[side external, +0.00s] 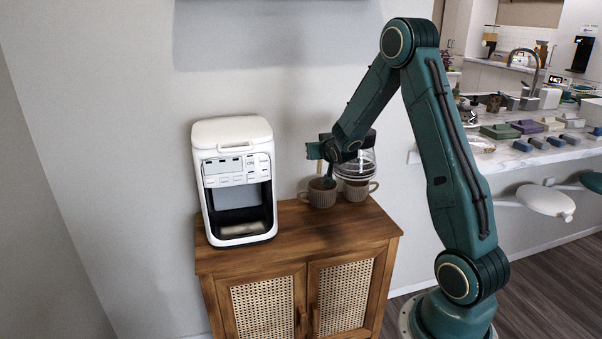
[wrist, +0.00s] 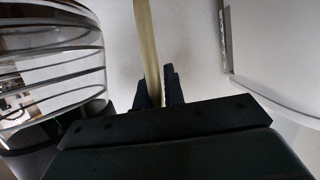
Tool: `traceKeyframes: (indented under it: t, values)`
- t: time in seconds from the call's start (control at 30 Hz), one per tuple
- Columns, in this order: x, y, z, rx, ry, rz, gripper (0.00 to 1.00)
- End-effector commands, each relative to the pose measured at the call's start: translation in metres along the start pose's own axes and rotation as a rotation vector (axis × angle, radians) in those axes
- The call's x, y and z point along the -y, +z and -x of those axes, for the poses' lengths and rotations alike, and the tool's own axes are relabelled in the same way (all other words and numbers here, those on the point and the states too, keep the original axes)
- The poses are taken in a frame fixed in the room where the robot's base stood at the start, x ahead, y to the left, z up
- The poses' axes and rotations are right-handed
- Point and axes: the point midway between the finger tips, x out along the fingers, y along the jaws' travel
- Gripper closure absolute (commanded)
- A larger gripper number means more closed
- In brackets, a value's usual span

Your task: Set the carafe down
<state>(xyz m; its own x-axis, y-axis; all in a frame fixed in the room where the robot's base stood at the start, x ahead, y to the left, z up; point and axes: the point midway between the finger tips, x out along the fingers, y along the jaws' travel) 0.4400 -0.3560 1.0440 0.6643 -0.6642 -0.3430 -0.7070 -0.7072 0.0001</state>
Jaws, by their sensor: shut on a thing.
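The glass carafe (side external: 366,165), with pale horizontal bands, is up off the cabinet top, level with the rims of two brown mugs or just above them. Its banded glass fills the left of the wrist view (wrist: 50,65). My gripper (side external: 328,180) is shut on a tan strip that looks like the carafe's handle (wrist: 147,45); the strip runs between the two dark fingers (wrist: 160,88). My wrist hides part of the carafe in the side view. I cannot tell whether the carafe touches the mugs.
The left mug (side external: 316,197) and right mug (side external: 354,192) stand side by side at the back right of the wooden cabinet top (side external: 330,232). A white coffee machine (side external: 234,150) with an open dark bay stands at the left. The front of the top is clear.

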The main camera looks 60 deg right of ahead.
Motion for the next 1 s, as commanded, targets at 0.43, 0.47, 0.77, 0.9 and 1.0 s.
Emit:
traceKeyframes:
  t: [0.43,0.47,0.77,0.9,1.0]
  values:
    - [0.039,0.026,0.017,-0.002,-0.099,0.041,1.00]
    - [0.046,0.030,0.020,-0.002,-0.115,0.047,1.00]
    - [0.109,0.080,0.054,-0.001,-0.303,0.117,1.00]
    - [0.131,0.099,0.068,-0.003,-0.378,0.144,1.00]
    - [0.143,0.109,0.075,-0.004,-0.418,0.159,1.00]
